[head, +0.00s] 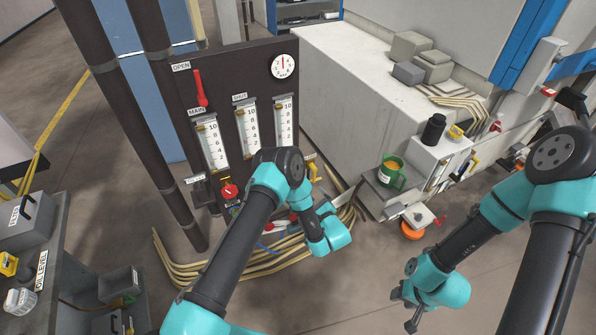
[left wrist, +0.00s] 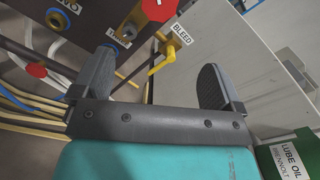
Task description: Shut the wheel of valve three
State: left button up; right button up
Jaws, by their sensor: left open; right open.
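In the left wrist view a red wheel (left wrist: 158,8) is cut by the top edge. A small label below and left of it starts with "T"; the rest is too unclear to read. My left gripper (left wrist: 155,85) is open and empty, its fingers pointing towards the dark panel, apart from the wheel. In the head view my left arm hides much of the panel's lower part; one red wheel (head: 229,190) shows left of the arm, its number unreadable. My right gripper (head: 404,308) is open and empty above the floor at the lower right.
A yellow lever (left wrist: 160,58) under a BLEED label lies between my left fingers' lines. A red knob (left wrist: 36,70) and beige hoses are at the left. A green LUBE OIL container (left wrist: 292,160) is at the lower right.

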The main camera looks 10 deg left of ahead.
pick_arm(q)
jog(key=shift+w+a, duration=0.1)
jog(key=shift+a, duration=0.05)
jog(key=x, duration=1.7)
jog(key=shift+a, duration=0.1)
jog(key=shift+c, duration=0.3)
jog(key=c, duration=0.9)
jog(key=shift+o, duration=0.2)
